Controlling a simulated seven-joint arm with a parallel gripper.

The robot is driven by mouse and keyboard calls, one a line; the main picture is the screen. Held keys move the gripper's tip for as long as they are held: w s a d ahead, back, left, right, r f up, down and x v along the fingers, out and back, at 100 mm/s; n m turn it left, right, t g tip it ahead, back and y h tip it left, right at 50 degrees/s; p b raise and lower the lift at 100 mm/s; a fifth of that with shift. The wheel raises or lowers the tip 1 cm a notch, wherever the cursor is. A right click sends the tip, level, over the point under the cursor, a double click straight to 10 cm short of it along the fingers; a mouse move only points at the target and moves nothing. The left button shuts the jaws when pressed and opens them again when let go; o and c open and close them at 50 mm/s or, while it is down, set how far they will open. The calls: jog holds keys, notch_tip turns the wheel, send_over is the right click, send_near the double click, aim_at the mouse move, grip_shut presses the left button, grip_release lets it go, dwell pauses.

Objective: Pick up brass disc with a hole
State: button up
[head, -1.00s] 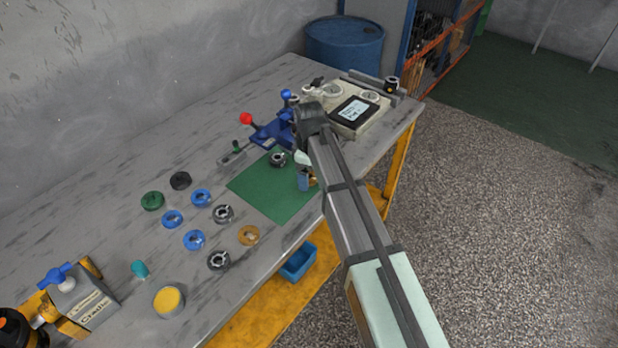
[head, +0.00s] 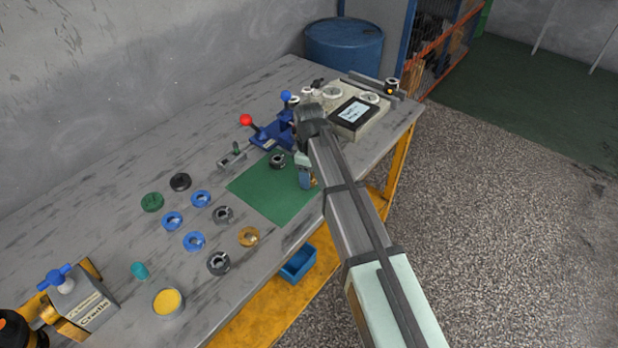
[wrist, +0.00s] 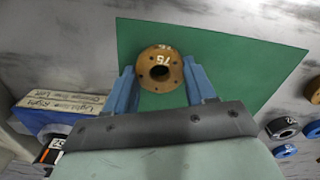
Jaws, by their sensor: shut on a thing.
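Another brass-coloured ring (head: 248,236) lies on the table left of the mat.
Blue rings (head: 194,241), dark rings (head: 218,263) and a green ring (head: 152,201) lie on the table (head: 110,215) left of the mat. A blue fixture (head: 272,133) and a beige panel device (head: 352,114) stand behind.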

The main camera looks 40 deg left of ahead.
notch_tip(320, 180, up, 10)
dwell(0.6)
jog(key=shift+r, duration=0.25)
jog(key=shift+r, duration=0.5)
dwell(0.4)
jog(key=w+a+r, duration=0.2)
jog(key=w+a, duration=0.2)
jog(key=w+a+r, duration=0.2)
jog(key=w+a, duration=0.2)
jog(key=w+a+r, duration=0.2)
jog(key=w+a, duration=0.2)
jog(key=shift+w+a, duration=0.15)
jog(key=shift+w, duration=0.15)
jog(key=shift+f, duration=1.7)
